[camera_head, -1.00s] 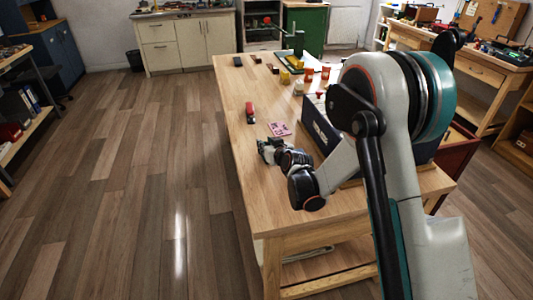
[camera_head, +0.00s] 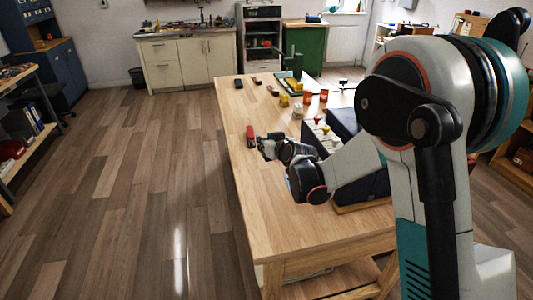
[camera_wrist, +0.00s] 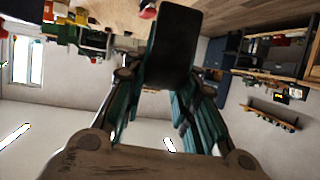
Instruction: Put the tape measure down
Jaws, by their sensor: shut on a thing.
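My gripper (camera_wrist: 160,85) is shut on a black, flat-faced block, which I take to be the tape measure (camera_wrist: 172,45); it fills the upper middle of the wrist view. In the head view my gripper (camera_head: 262,148) is over the wooden table (camera_head: 250,215), near its left edge and just nearer than a red thing (camera_head: 250,133). The held thing is hard to tell from the dark fingers there. Whether it touches the tabletop is not clear.
Small dark blocks (camera_head: 238,84), orange cups (camera_head: 308,97) and a green machine (camera_head: 296,70) stand farther back on the table. A dark case (camera_head: 343,127) stands right of my gripper. The table's near left part is bare.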

